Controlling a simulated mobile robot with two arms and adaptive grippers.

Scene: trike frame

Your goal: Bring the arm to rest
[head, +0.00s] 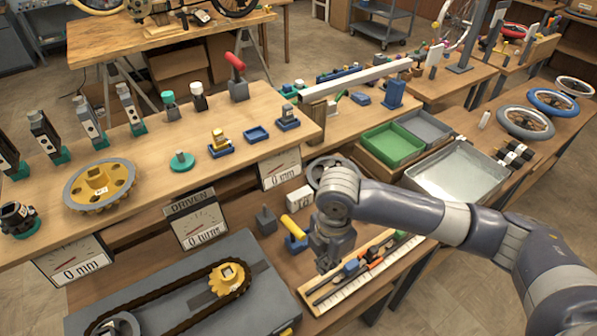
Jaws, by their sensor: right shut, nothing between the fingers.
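My right arm (408,207) comes in from the right edge and reaches across the lower bench. My right gripper (328,262) points down above that bench, between a small blue block with a yellow handle (293,230) and a ruler strip (350,285). It is shut and holds nothing. Part of its fingers is hard to make out at this angle. My left gripper is not in view.
A chain drive on a grey plate (262,308) lies at the lower left. A green tray (393,144) and a metal tray (459,172) stand behind my right arm. The upper bench (150,150) holds gears and several small tools. Tyres (525,121) lie at the far right.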

